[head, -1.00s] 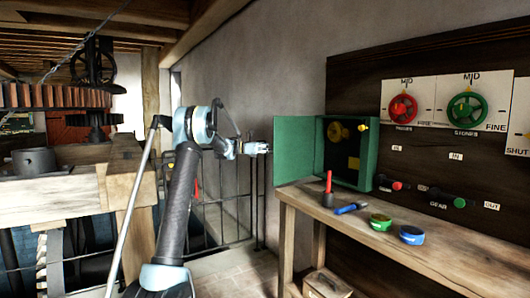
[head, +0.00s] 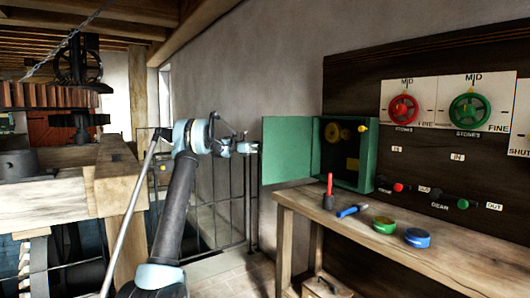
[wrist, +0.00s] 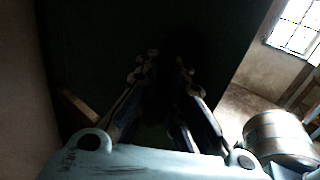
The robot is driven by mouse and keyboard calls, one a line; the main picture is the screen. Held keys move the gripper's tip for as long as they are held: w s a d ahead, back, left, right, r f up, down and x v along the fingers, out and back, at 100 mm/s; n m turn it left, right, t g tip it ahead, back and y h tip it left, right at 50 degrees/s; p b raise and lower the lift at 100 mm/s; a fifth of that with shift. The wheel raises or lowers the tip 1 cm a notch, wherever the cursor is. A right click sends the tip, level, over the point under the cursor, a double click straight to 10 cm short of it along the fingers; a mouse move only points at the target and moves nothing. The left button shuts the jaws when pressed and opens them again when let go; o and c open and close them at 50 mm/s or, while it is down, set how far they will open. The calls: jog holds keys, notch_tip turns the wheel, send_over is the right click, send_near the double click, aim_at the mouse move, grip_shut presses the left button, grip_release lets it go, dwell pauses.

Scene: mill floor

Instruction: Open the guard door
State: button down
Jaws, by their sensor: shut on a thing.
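The guard door (head: 287,149) is a flat green panel hinged on the left side of a green box (head: 369,160) on the wall above the bench. It stands wide open to the left, and the box's inside shows yellow and dark parts. My gripper (head: 255,147) is at the door's free left edge and is shut on it. In the wrist view, my gripper (wrist: 167,72) has its fingers against a dark panel (wrist: 90,45), the door. The exact grip point is in shadow there.
A wooden bench (head: 345,232) below the box holds a red-handled tool (head: 328,187), a blue tool (head: 353,210), a green tin (head: 384,225) and a blue tin (head: 417,237). A dark railing (head: 222,210) stands behind my arm. Timber framing (head: 130,185) is at left.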

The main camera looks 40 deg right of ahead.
jog(key=c, duration=1.7)
grip_release()
jog(key=shift+a+r, duration=0.1)
jog(key=shift+o, duration=0.2)
jog(key=shift+w, duration=0.2)
jog(key=v, duration=0.7)
jog(key=shift+w, duration=0.15)
